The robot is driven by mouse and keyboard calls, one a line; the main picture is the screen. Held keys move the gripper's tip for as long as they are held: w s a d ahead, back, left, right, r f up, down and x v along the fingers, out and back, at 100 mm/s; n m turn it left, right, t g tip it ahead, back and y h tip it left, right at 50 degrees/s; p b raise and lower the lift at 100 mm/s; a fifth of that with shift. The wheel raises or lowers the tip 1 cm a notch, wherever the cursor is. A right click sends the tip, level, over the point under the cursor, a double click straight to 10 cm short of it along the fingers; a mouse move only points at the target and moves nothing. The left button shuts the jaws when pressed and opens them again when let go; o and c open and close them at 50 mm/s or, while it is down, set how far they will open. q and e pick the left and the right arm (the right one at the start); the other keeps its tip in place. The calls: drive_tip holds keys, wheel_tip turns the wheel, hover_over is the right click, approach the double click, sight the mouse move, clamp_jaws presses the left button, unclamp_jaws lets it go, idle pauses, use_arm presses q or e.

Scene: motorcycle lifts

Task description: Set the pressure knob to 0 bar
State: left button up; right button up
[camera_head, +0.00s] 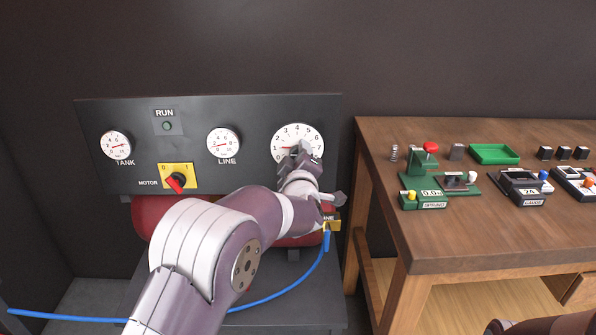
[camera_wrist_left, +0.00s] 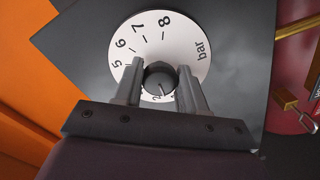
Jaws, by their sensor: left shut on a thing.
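The pressure dial (camera_head: 285,136) is a white disc numbered in bar, at the right end of the black panel. In the left wrist view the dial (camera_wrist_left: 142,28) shows 5, 6, 7, 8 and "bar"; the low numbers are mostly hidden behind my gripper. The dark round knob (camera_wrist_left: 160,77) sits at the dial's centre, between my left fingers. A pale line on the knob is near a partly hidden figure that looks like 2; the exact setting is unclear. My left gripper (camera_head: 300,152) is shut on the knob, and its fingers flank it in the wrist view (camera_wrist_left: 160,84).
The panel (camera_head: 250,175) also carries TANK (camera_head: 116,144) and LINE (camera_head: 223,141) gauges and a red MOTOR switch (camera_head: 175,183). A blue hose (camera_head: 290,288) curves below. A wooden workbench (camera_head: 440,230) with small devices stands right.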

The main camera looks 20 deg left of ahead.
use_arm(q)
drive_tip(key=n+b, duration=0.6)
drive_tip(key=b, duration=0.1)
drive_tip(key=shift+d+f+n, duration=0.1)
drive_tip(key=shift+n, duration=0.3)
idle(0.3)
drive_tip(key=o, duration=0.8)
drive_tip(key=shift+c, duration=0.2)
drive_tip(key=shift+o, duration=1.4)
